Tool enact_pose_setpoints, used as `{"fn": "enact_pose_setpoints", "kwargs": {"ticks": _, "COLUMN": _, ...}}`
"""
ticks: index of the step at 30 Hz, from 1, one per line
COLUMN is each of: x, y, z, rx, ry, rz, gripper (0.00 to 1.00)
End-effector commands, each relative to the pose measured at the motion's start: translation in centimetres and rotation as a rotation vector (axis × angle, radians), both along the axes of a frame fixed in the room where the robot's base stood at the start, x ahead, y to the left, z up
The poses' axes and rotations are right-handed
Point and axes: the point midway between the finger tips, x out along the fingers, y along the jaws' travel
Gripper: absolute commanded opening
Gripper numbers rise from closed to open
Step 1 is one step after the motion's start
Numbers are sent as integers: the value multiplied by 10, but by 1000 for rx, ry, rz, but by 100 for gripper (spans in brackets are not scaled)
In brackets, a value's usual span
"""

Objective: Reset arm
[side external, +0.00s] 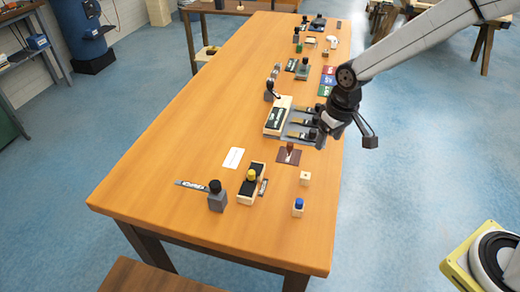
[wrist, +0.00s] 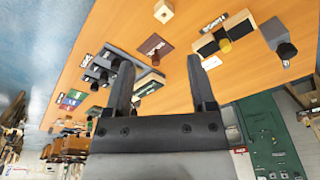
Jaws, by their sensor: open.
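My gripper (side external: 346,136) is above the right edge of the long wooden table (side external: 190,150) in the side external view, close to a grey rack (side external: 291,136). In the wrist view, my gripper (wrist: 159,62) has its two dark fingers spread apart with nothing between them. The rack holding several dark-handled pieces (wrist: 112,70) shows to the left of the fingers in that view. In the side external view my gripper partly overlaps the rack's right side, and I cannot tell the height between them.
Near the front are a brown pad (side external: 289,155), a pale block (side external: 305,179), a blue-topped stamp (side external: 298,207), a yellow-knobbed stamp (side external: 252,176), a grey block with a black knob (side external: 217,198) and a white card (side external: 234,158). Coloured cards (side external: 328,80) lie farther back. The left table side is clear.

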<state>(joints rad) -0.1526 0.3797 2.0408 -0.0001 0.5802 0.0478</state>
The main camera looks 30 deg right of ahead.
Motion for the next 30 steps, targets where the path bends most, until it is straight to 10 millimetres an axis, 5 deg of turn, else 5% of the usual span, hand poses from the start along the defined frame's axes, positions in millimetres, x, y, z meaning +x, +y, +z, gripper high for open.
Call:
{"fn": "enact_pose_setpoints", "kwargs": {"ticks": 15, "x": -114, "y": -59, "z": 6, "rx": 0, "ry": -82, "rz": -96, "gripper": 72}}
{"fn": "enact_pose_setpoints", "kwargs": {"ticks": 30, "x": -131, "y": -64, "z": 4, "rx": -2, "ry": -91, "rz": -105, "gripper": 72}}
